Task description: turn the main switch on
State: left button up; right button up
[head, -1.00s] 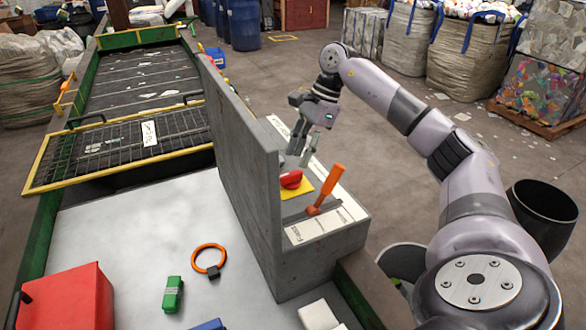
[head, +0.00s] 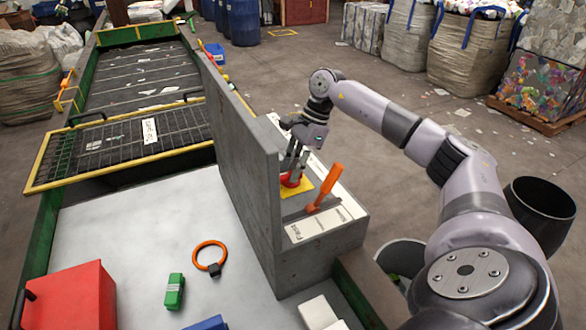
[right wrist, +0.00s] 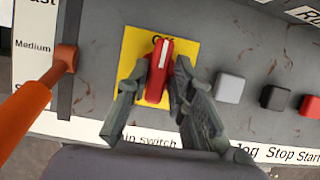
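The main switch is a red rotary handle (right wrist: 158,72) with a white stripe on a yellow plate (right wrist: 133,45); the label below it is partly hidden and reads "...in switch". In the head view the red handle (head: 291,182) shows low between my fingers. My right gripper (right wrist: 160,77) is open, with one finger on each side of the handle. Small gaps seem to show beside it, but contact is hard to judge. In the head view my right gripper (head: 293,176) points down at the panel. My left gripper is not in view.
An orange lever (head: 326,186) stands close beside the switch, on a speed scale. Grey, black and red buttons (right wrist: 229,88) lie on the other side. A tall grey panel wall (head: 240,150) separates this from the table with a red box (head: 75,297) and orange ring (head: 209,256).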

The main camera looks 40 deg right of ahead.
jog(key=shift+s, duration=0.15)
grip_shut()
jog(key=shift+f, duration=0.1)
jog(key=shift+a, duration=0.1)
jog(key=shift+s+f+m+t+h+b, duration=0.15)
jog(key=shift+m+t+b, duration=0.1)
jog(key=shift+m+b, duration=0.45)
jog(key=shift+f+m+t+h+b, duration=0.15)
jog(key=shift+m+t+b, duration=0.1)
jog(key=shift+m+b, duration=0.4)
jog(key=m+b, duration=0.1)
jog(key=m, duration=0.1)
jog(key=m+t+h+b, duration=0.1)
jog(key=m, duration=0.2)
jog(key=shift+a+r+m+h, duration=0.15)
jog(key=shift+m+h, duration=0.15)
jog(key=shift+m, duration=0.05)
jog(key=m, duration=0.2)
jog(key=m+t+h+b, duration=0.1)
jog(key=m, duration=0.1)
jog(key=shift+a+m+h+b, duration=0.15)
jog(key=shift+m+h+b, duration=0.15)
jog(key=m+h, duration=0.1)
jog(key=m, duration=0.3)
jog(key=shift+a+r+m+h, duration=0.1)
jog(key=shift+m+h, duration=0.2)
jog(key=shift+h, duration=0.1)
jog(key=shift+b, duration=0.3)
